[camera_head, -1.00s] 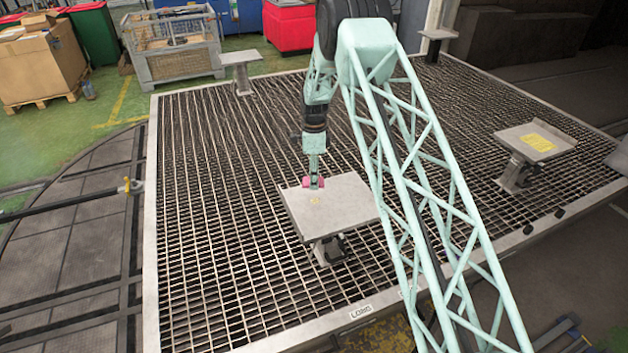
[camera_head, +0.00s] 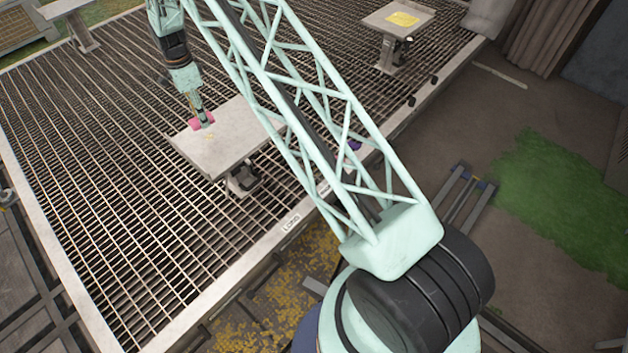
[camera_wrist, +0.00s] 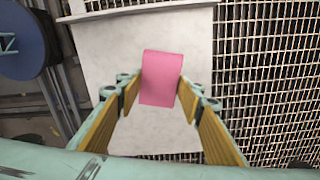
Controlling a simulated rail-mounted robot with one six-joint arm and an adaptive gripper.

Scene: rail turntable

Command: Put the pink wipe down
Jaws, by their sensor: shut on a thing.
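The pink wipe (camera_wrist: 161,78) is pinched between the two fingers of my gripper (camera_wrist: 160,92) in the wrist view. It hangs over a flat pale plate (camera_wrist: 105,50) on a stand. In the head view the pink wipe (camera_head: 203,122) shows at the tip of my gripper (camera_head: 203,118), near the far left part of the plate (camera_head: 235,145). My gripper is shut on the wipe. I cannot tell whether the wipe touches the plate.
A yellow cloth (camera_head: 402,19) lies on another raised plate (camera_head: 380,18) at the upper right. A further stand (camera_head: 72,8) is at the upper left. Slatted grating (camera_head: 110,150) surrounds the plates. A small yellowish mark lies on the near plate.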

